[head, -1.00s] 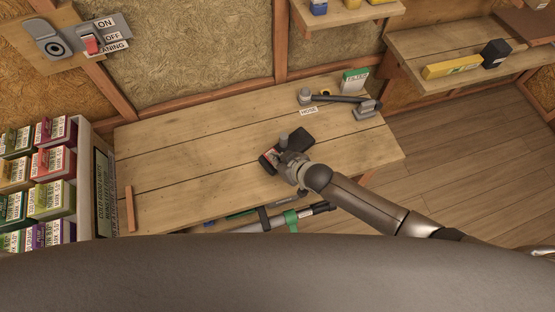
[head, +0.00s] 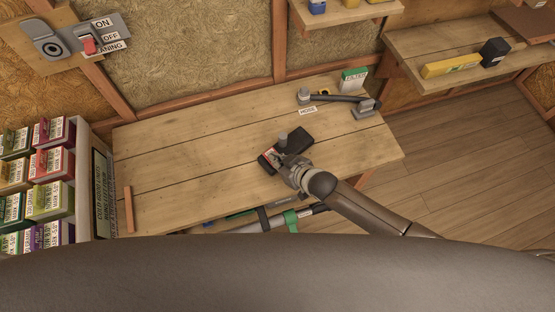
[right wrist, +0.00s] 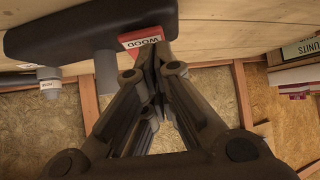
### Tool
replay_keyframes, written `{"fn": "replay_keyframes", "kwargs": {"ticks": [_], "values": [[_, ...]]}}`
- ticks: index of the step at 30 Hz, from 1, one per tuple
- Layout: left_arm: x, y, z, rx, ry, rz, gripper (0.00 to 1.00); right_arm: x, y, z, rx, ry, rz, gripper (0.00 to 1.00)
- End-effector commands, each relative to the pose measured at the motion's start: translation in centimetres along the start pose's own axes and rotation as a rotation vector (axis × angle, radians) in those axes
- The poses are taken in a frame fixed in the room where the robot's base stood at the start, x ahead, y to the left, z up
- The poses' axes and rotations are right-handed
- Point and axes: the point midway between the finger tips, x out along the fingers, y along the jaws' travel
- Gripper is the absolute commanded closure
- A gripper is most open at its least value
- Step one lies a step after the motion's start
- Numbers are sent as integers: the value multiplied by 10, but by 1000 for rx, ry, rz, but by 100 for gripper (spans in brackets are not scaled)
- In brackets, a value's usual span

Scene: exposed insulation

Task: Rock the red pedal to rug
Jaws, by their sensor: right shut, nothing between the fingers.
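A black floor head (head: 299,139) with a grey neck lies on the wooden bench. The red pedal (head: 268,156) is at its near left end, small in the head view. In the right wrist view the red pedal (right wrist: 142,36) sticks out from the edge of the black floor head (right wrist: 75,28) and carries a white label reading WOOD. My right gripper (head: 282,159) is shut and empty, right beside the pedal. In the right wrist view its fingertips (right wrist: 153,58) are just below the label; I cannot tell whether they touch. My left gripper is not in view.
The wooden bench (head: 180,150) is mostly clear to the left. A shelf of coloured boxes (head: 40,180) is at the left. A red switch (head: 89,45) is on the wall.

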Motion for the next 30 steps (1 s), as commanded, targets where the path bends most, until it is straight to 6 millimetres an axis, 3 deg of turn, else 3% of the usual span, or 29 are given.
{"fn": "replay_keyframes", "kwargs": {"ticks": [11,16,24,30], "values": [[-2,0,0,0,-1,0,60,-1,0,-1,0,0,0,100],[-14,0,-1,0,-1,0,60,-9,1,-10,1,0,1,100],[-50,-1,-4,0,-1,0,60,-32,5,-37,2,-1,4,100],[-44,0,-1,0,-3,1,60,-62,5,-27,3,-1,3,100]]}}
